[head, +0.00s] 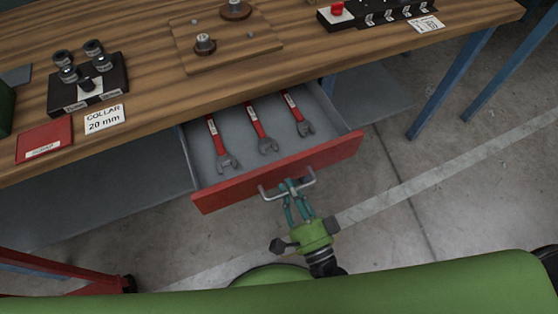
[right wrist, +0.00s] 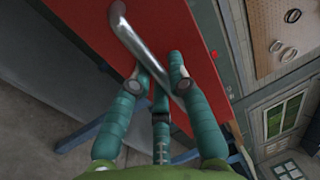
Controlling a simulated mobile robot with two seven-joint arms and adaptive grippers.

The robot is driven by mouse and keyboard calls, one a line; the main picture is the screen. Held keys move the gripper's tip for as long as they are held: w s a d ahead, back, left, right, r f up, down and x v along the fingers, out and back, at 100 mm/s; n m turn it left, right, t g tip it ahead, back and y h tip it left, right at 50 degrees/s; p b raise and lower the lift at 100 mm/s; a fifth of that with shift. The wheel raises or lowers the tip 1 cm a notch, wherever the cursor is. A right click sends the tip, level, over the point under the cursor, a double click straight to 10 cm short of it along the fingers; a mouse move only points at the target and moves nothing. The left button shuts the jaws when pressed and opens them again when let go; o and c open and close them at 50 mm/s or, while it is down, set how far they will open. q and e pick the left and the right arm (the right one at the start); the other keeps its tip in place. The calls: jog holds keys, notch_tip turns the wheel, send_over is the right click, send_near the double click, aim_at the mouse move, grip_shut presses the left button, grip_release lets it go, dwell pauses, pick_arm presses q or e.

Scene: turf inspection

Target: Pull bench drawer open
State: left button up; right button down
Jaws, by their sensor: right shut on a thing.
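The bench drawer (head: 280,173) has a red front and a grey inside, and it stands pulled out from under the wooden bench top (head: 150,60). Several red-handled wrenches lie in it. A metal bar handle (head: 269,194) is on the drawer front. My right gripper (head: 291,187) is shut on this handle, at about its middle. In the right wrist view the teal fingers (right wrist: 155,82) are around the silver handle (right wrist: 130,38), close to the red drawer front (right wrist: 185,30). My left gripper is not in view.
On the bench top are a black block with collars (head: 88,85), a red booklet (head: 44,139), a white "COLLAR 20 mm" card (head: 104,119) and a wooden board (head: 228,42). Blue bench legs (head: 450,83) stand at the right. A red frame (head: 75,275) is at lower left.

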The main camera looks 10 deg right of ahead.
jog(key=shift+r+v, duration=0.2)
jog(key=shift+v, duration=0.75)
jog(key=shift+r+v, duration=0.15)
jog(key=shift+v, duration=0.85)
jog(key=shift+r+v, duration=0.2)
jog(key=shift+v, duration=0.75)
jog(key=shift+s, duration=0.1)
jog(key=c, duration=1.2)
grip_release()
jog(key=shift+o, duration=0.2)
jog(key=v, duration=1.2)
